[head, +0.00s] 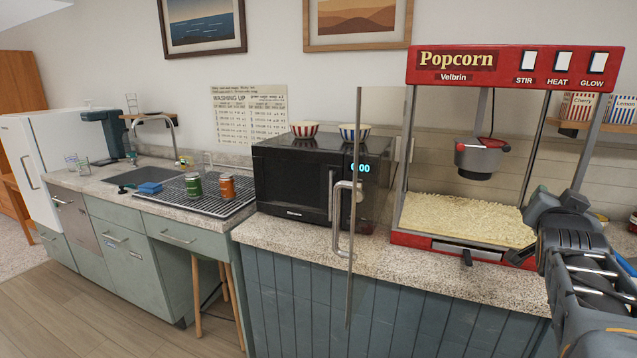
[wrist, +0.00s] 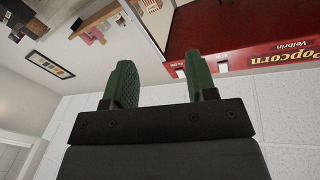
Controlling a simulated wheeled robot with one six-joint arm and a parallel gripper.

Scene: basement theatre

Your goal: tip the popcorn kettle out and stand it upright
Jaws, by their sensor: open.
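The popcorn kettle (head: 478,158) is a grey pot with a red top part, hanging from a rod inside the red popcorn machine (head: 505,65). It looks roughly upright, above a bed of popcorn (head: 465,218). The machine's glass door (head: 377,150) stands swung open to the left, its long metal handle (head: 345,215) in front of the microwave. My arm is at the right in the head view, in front of the machine's right side. In the wrist view my gripper (wrist: 162,85) has its green fingers apart with nothing between them. The kettle is not visible there.
The black microwave (head: 310,180), with two striped bowls on top, stands left of the machine. Further left are two cans (head: 210,187) on a drying rack and a sink. Striped boxes (head: 583,107) sit on a shelf at right. Floor at lower left is clear.

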